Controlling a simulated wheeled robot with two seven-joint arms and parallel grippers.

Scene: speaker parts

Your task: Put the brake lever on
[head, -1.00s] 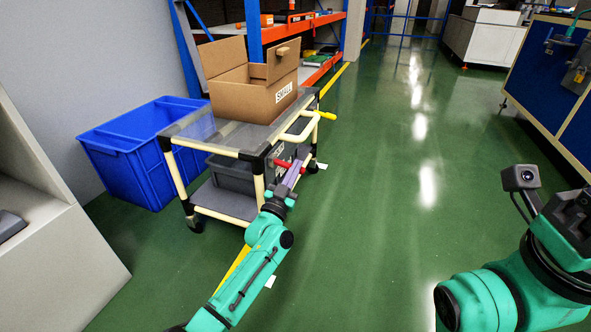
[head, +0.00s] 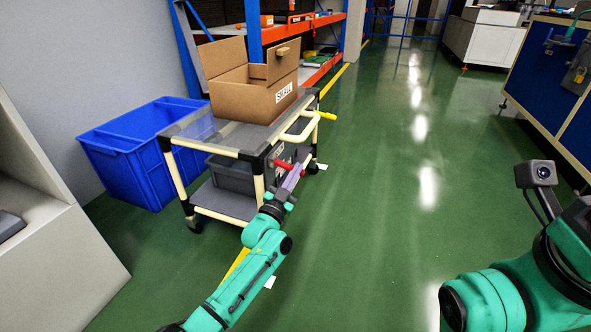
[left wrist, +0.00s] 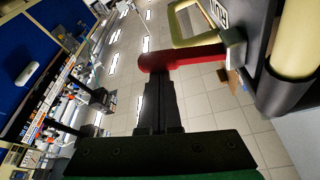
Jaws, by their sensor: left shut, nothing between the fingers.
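The brake lever is a red bar (head: 289,166) at the near corner of the cart (head: 222,148). In the left wrist view the red lever (left wrist: 180,58) reaches left from a grey mount on a dark post and has a rounded end. My left gripper (head: 297,174) is beside the lever, low at the cart's corner. Its dark fingers (left wrist: 158,84) are shut and empty, and their tips overlap the lever's rounded end in the left wrist view. I cannot tell whether they press on it. My right wrist shows at the right edge, but its fingers are out of view.
An open cardboard box (head: 246,98) stands on the cart top, and a grey bin (head: 232,176) is on the shelf below. A blue crate (head: 135,150) is left of the cart. A yellow handle (head: 327,115) sticks out right. The green floor (head: 400,200) right of the cart is clear.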

